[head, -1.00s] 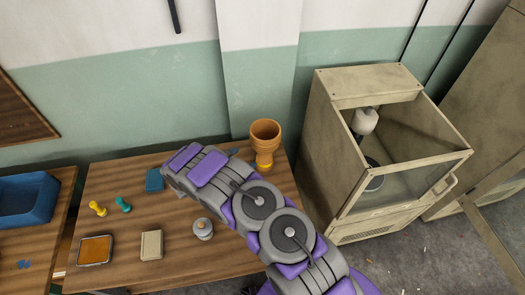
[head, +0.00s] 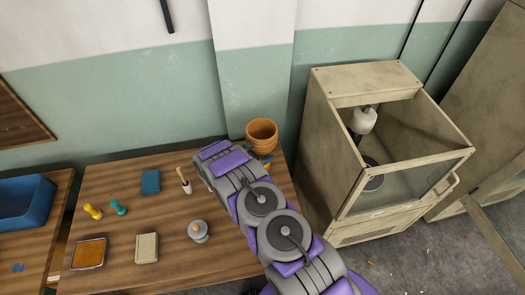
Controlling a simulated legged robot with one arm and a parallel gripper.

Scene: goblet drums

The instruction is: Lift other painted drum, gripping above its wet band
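An orange-brown goblet drum (head: 262,130) stands at the back right of the wooden table. Its wide open bowl shows above my arm; my arm hides most of its narrow lower part. I cannot make out a wet band on it from here. My purple and grey arm reaches from the lower right across the table, its far end just left of the drum. My gripper itself is hidden by the arm, so its fingers and their hold do not show. No second drum shows.
On the table (head: 220,268) are a brush in a small pot (head: 185,184), a grey knobbed weight (head: 198,231), a beige block (head: 147,248), an orange-filled tray (head: 88,254), a blue block (head: 150,182) and yellow (head: 92,211) and teal (head: 118,207) pegs. An open-topped cabinet (head: 385,150) stands right.

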